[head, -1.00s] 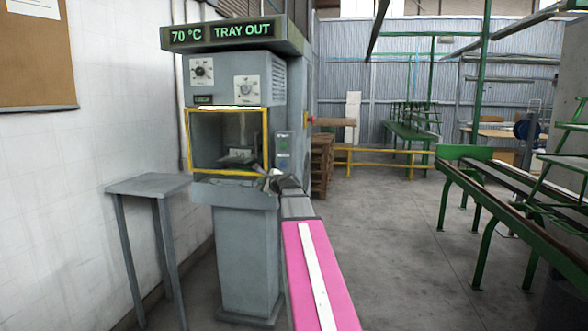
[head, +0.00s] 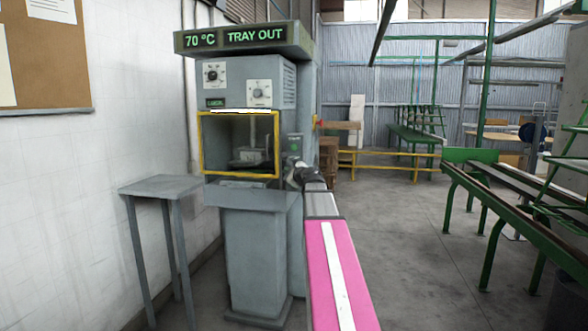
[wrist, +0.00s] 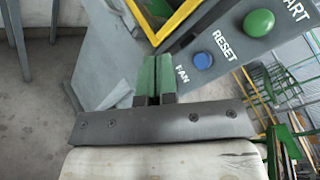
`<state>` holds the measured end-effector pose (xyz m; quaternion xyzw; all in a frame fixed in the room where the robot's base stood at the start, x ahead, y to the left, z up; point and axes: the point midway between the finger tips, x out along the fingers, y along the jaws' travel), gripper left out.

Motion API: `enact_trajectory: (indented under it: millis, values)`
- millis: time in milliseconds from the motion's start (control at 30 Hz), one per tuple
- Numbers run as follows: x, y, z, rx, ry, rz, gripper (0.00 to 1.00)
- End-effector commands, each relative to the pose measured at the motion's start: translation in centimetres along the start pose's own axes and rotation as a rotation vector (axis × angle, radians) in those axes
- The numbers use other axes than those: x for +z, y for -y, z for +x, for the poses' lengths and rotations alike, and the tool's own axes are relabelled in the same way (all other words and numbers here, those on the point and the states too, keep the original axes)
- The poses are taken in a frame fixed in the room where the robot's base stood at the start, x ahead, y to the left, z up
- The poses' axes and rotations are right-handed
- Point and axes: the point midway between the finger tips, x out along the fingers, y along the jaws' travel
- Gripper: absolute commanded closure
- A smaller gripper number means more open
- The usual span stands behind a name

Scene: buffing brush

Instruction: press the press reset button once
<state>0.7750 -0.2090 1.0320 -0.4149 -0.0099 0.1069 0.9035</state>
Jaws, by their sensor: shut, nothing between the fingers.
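The press (head: 255,245) is a grey machine with a yellow-framed opening and a lit sign reading 70 °C and TRAY OUT. Its grey control panel (wrist: 232,45) shows large in the wrist view. A blue button (wrist: 202,60) sits beside the word RESET. A green button (wrist: 258,22) sits near START. The word FAN (wrist: 182,75) shows lower on the panel; its control is not visible. My gripper (wrist: 155,62) has green fingers closed together and empty. Its tips show left of and level with the blue button, apart from it in the picture. In the head view my wrist hides the panel's lower part.
A small grey side table (head: 160,187) stands left of the press by the white wall. A wooden pallet stack (head: 328,158) and yellow rail (head: 385,154) lie behind at right. Open floor (head: 405,215) lies right of my arm.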

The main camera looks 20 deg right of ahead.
Motion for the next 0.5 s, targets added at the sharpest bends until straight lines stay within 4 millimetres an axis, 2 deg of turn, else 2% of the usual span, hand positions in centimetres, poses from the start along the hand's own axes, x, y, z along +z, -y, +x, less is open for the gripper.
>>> enact_trajectory:
  millis: [500]
  values:
    - [-3.1, 3.3, 4.5, 0.000, 0.000, 0.000, 1.00]
